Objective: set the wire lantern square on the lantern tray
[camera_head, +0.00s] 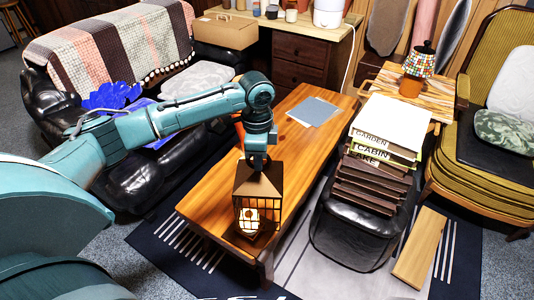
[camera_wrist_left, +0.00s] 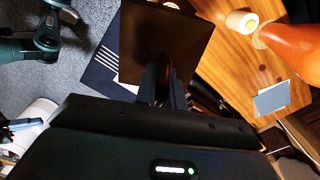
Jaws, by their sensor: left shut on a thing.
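The wire lantern (camera_head: 257,188) has a dark brown pyramid roof and a black wire cage with a warm glow inside. My left gripper (camera_head: 259,160) is shut on its top and holds it upright over the near end of the wooden coffee table (camera_head: 299,140). In the left wrist view the roof (camera_wrist_left: 163,35) lies just past the gripper fingers (camera_wrist_left: 163,88) and hides what is under it. I cannot make out the lantern tray, nor tell whether the lantern touches anything below.
In the left wrist view a pale candle (camera_wrist_left: 242,22) and an orange vase-like thing (camera_wrist_left: 290,42) stand on the table. Grey-blue sheets (camera_head: 314,111) lie toward its far end.

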